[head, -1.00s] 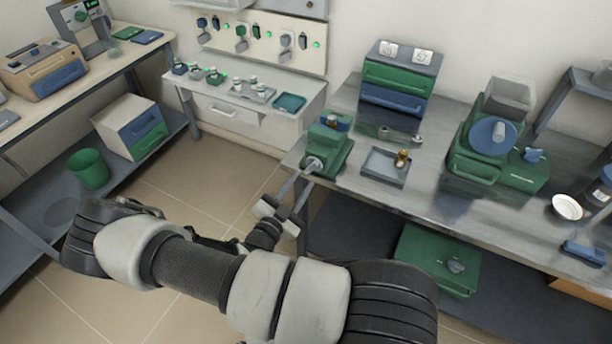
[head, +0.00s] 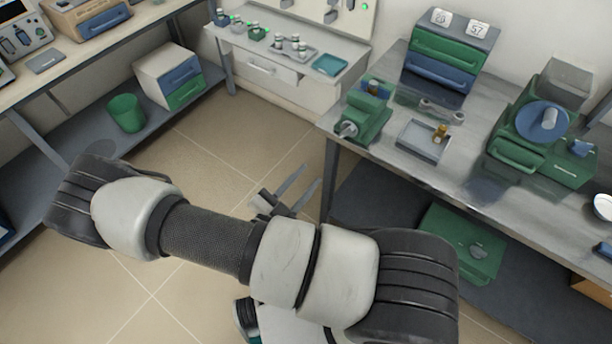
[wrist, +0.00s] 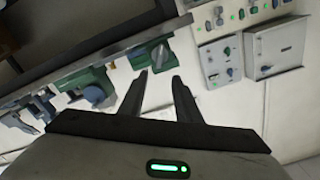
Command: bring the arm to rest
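My gripper (head: 293,187) shows in the head view beyond my arm, over the open floor to the left of the right-hand bench. Its two fingers stand apart with nothing between them. In the wrist view the gripper (wrist: 158,82) is also open and empty, with both fingers pointing away from the camera. My arm lies folded across the lower middle of the head view and hides part of the gripper's base.
The metal bench (head: 405,185) at right carries a green vise (head: 366,112), a grey tray (head: 424,141) and a green machine (head: 520,150). A green box (head: 462,240) sits below. A green bin (head: 126,113) stands on the left shelf. The tiled floor (head: 215,150) between is clear.

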